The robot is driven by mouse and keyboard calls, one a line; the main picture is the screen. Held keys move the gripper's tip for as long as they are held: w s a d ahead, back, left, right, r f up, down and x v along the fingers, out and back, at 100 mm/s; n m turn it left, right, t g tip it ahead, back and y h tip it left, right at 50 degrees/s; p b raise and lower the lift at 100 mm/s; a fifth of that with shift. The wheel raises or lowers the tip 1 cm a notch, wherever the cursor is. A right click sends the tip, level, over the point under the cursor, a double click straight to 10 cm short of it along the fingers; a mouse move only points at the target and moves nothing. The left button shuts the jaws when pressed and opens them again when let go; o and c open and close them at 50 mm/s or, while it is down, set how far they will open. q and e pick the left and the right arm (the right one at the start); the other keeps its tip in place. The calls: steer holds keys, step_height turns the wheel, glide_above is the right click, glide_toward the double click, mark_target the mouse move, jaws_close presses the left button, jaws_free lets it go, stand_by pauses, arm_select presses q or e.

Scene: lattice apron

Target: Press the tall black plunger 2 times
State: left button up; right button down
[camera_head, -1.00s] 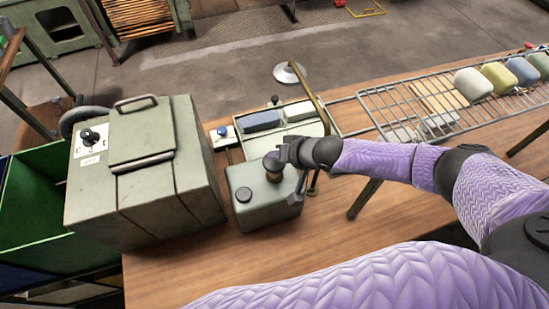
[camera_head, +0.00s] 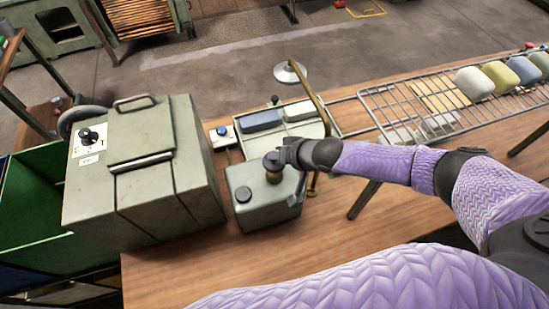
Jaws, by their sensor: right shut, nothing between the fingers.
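The tall black plunger (camera_head: 272,159) stands on a grey-green box (camera_head: 262,212) on the wooden bench, with a brass-coloured collar under its dark top. My left gripper is not in view.
A large grey-green machine (camera_head: 185,170) stands close on the left. Behind the box are a tray with blue and white blocks (camera_head: 261,121) and a bent brass-coloured bar (camera_head: 318,100). A wire rack (camera_head: 385,108) with coloured blocks runs right. The bench front (camera_head: 250,262) is clear.

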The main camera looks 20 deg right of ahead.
steer(key=shift+f+b, duration=1.5)
steer(key=shift+f, duration=0.2)
stand_by(1.1)
steer(key=shift+r, duration=0.1)
steer(key=shift+r+p, duration=2)
steer(key=shift+r, duration=0.05)
step_height(320, 180, up, 5)
steer(key=p, duration=0.5)
steer(key=shift+r, duration=0.1)
